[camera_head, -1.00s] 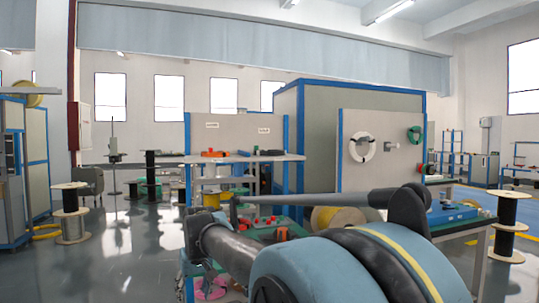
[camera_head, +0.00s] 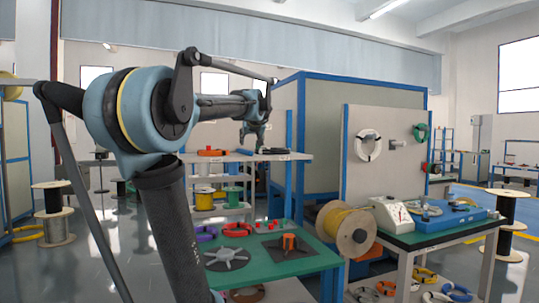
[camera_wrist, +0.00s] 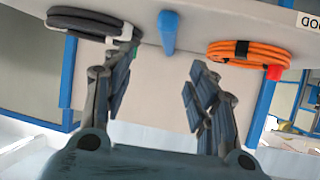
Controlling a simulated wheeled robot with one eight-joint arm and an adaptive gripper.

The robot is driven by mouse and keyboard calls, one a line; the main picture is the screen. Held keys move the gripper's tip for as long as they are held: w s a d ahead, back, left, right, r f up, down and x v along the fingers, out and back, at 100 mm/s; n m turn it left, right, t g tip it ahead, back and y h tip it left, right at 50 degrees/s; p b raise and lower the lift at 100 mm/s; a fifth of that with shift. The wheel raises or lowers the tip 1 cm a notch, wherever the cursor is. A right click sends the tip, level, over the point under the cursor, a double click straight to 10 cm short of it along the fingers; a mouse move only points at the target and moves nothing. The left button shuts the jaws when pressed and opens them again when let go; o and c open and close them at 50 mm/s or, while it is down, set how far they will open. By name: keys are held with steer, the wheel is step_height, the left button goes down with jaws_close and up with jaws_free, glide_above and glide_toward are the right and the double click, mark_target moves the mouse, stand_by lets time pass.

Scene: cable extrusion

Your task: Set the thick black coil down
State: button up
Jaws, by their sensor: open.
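A thick black coil (camera_wrist: 88,22) lies flat on the upper shelf, at the upper left of the wrist view, with a pale band along it. In the head view a dark coil (camera_head: 275,150) shows on the right part of that shelf. My gripper (camera_wrist: 165,68) is open, with nothing between its fingers. One fingertip overlaps the black coil's edge in the wrist view; I cannot tell if they touch. In the head view my gripper (camera_head: 254,134) is small, just above the shelf. An orange coil (camera_wrist: 249,52) with a black band lies on the other side.
Below are a green table (camera_head: 280,262) with coils and a fixture, and a yellow cable spool (camera_head: 345,229). A grey panel (camera_head: 378,190) stands to the right.

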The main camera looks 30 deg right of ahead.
steer(key=d+r+h, duration=0.1)
steer(key=d+r, duration=0.2)
steer(key=d, duration=0.2)
steer(key=shift+m, duration=0.4)
steer(key=x, duration=1.1)
steer(key=shift+w+d+r, duration=0.1)
steer(key=shift+w, duration=0.3)
steer(key=shift+r+x, duration=0.15)
steer(key=shift+x, duration=1.35)
steer(key=shift+r+x, duration=0.15)
steer(key=shift+x, duration=1.3)
steer(key=shift+w, duration=0.15)
jaws_close()
